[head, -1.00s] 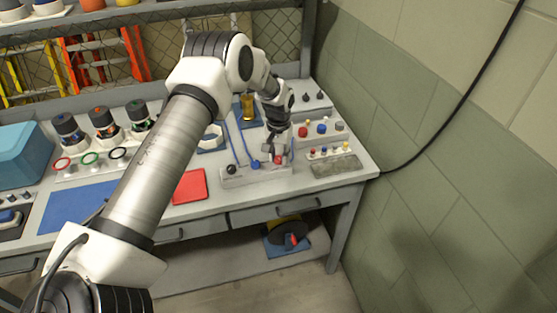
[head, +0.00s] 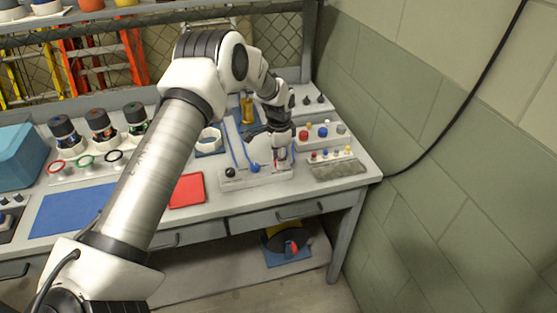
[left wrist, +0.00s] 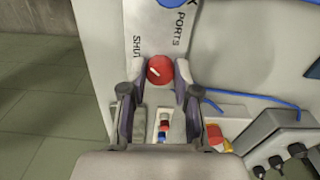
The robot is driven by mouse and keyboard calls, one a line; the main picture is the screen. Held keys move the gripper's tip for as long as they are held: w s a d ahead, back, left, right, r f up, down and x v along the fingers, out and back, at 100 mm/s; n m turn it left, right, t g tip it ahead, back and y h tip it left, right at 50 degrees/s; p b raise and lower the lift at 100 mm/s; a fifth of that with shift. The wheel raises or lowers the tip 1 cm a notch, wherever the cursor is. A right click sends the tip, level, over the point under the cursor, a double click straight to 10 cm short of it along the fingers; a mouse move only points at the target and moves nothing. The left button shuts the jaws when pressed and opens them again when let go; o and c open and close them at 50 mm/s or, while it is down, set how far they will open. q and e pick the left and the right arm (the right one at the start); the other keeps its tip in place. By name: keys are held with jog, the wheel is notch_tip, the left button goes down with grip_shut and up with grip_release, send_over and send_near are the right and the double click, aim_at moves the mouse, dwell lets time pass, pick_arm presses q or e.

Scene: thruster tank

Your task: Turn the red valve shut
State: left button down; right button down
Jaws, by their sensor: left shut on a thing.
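The red valve (left wrist: 160,70) is a round red knob with a short white mark, on a pale panel (left wrist: 150,35) lettered "PORTS" and "SHU", the rest of that word being hidden. My left gripper (left wrist: 160,88) is shut on the red valve, one finger on each side of it. In the head view, my left gripper (head: 278,154) reaches down over the right end of the panel (head: 240,184), and the valve is mostly hidden there. My right gripper is in neither view.
A blue knob (head: 254,168) and a black knob (head: 230,172) stand left of the valve on the same panel. Blocks with small coloured knobs (head: 322,131) lie to the right. A red mat (head: 187,190) lies to the left. A wall (head: 450,150) rises beyond the table's right end.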

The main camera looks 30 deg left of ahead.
pick_arm(q)
jog(key=shift+s+f+m, duration=0.1)
jog(key=shift+f+m, duration=0.1)
jog(key=shift+m, duration=0.2)
jog(key=c, duration=1)
grip_release()
jog(key=shift+d, duration=0.1)
jog(key=shift+o, duration=0.8)
jog(key=shift+r, duration=0.1)
notch_tip(320, 180, up, 12)
jog(key=shift+w, duration=0.2)
